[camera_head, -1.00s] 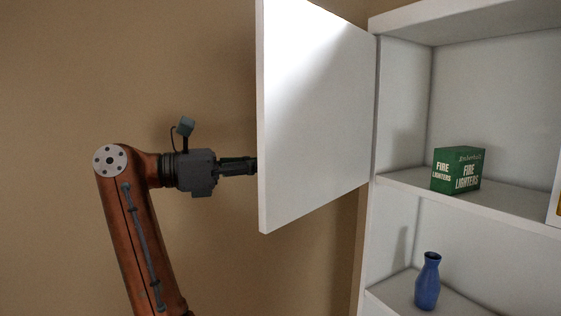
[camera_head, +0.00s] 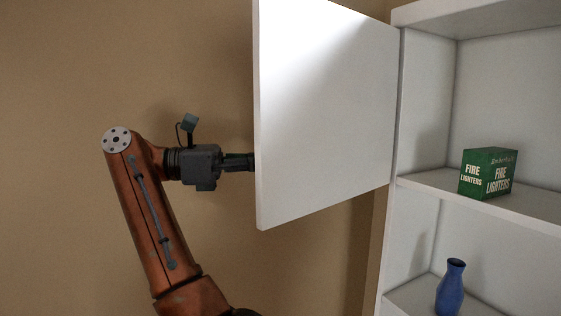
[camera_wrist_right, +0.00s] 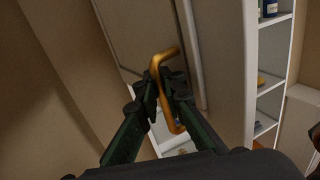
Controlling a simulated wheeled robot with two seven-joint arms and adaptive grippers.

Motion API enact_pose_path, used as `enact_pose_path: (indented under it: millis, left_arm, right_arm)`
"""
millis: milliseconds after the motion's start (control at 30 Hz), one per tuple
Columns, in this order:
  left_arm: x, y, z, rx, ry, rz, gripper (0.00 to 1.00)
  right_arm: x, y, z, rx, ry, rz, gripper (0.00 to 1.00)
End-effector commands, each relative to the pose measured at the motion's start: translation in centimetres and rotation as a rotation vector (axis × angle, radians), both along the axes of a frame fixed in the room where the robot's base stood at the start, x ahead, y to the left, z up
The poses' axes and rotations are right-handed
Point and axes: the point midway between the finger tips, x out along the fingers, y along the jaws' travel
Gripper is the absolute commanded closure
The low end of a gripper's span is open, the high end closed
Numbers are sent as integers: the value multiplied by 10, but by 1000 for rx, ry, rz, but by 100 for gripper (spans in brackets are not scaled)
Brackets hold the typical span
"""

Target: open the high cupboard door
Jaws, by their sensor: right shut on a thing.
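The white cupboard door (camera_head: 325,120) stands swung open in the head view, hinged at the left side of the cupboard (camera_head: 418,110). Its inner face is toward me. My right arm is at its left. The tips of my right gripper are hidden behind the door's free edge there. In the right wrist view my right gripper (camera_wrist_right: 165,87) is shut on a brass-coloured bar handle (camera_wrist_right: 170,120) on the door's outer face (camera_wrist_right: 222,70). My left gripper is not in view.
A green fire lighters box (camera_head: 488,173) stands on the cupboard's middle shelf. A blue vase (camera_head: 450,287) stands on the shelf below. The tan wall (camera_head: 80,70) is behind the arm and door, with bare space left of the door.

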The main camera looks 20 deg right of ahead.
Motion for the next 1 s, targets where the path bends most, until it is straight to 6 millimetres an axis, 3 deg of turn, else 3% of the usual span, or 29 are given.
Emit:
enact_pose_path:
  millis: [267,300,400,1000]
  left_arm:
    - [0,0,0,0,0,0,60]
    - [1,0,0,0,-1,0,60]
    - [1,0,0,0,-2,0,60]
    - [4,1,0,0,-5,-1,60]
  right_arm:
    - [0,2,-1,0,2,3,100]
    - [0,2,-1,1,2,3,93]
    - [0,1,-1,1,2,2,86]
    - [0,-1,0,2,1,3,86]
